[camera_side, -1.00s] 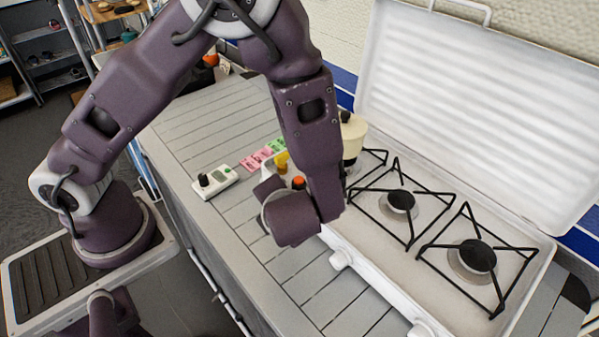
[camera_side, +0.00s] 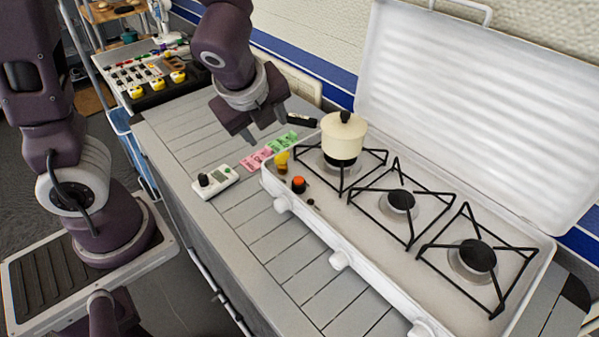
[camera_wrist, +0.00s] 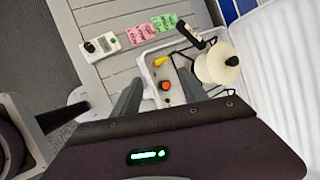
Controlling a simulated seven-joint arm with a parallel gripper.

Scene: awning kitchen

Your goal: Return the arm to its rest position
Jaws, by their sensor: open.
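My gripper (camera_side: 265,126) is open and empty. In the side view it hangs above the slatted grey counter (camera_side: 230,225), behind the stove's left end, with its fingers pointing down. In the wrist view my gripper's two dark fingers (camera_wrist: 158,90) are spread apart with nothing held between them. A cream pot with a black knob (camera_side: 343,137) stands on the left burner of the white camping stove (camera_side: 350,255). The pot also shows in the wrist view (camera_wrist: 215,65), right of the fingers.
A white device with a black knob (camera_side: 215,182) lies on the counter. Pink and green notes (camera_side: 257,158) lie near the stove. A yellow knob (camera_side: 282,160) and an orange-red knob (camera_side: 298,184) are at the stove's left end. A control panel (camera_side: 150,80) stands at the back left. The front counter is clear.

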